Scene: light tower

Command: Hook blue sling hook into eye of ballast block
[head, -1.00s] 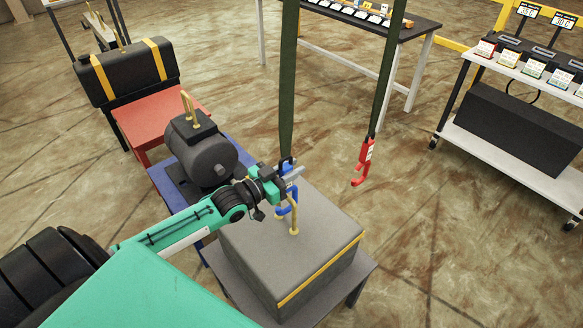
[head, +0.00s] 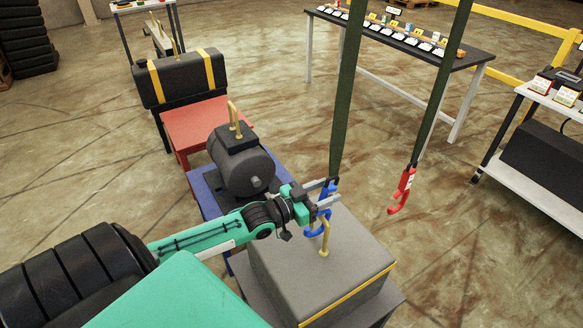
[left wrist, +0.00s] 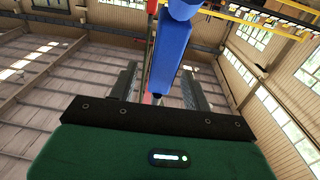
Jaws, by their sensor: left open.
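The blue sling hook (head: 332,193) hangs at the end of a dark green sling (head: 346,110), above the grey ballast block (head: 355,262). Its lower curve overlaps the block's brass eye (head: 325,238) in the head view; I cannot tell whether it passes through the eye. My left gripper (head: 326,199) is open at the hook's upper part. In the left wrist view, the blue hook (left wrist: 168,62) shows between the two spread dark fingers of the gripper (left wrist: 157,88). My right gripper is not in view.
A red hook (head: 402,190) hangs from a second sling to the right. A dark cylinder with a brass eye (head: 240,165) stands on a blue stand behind my left arm. A red stand (head: 198,128) and a black yellow-striped block (head: 180,78) are farther back.

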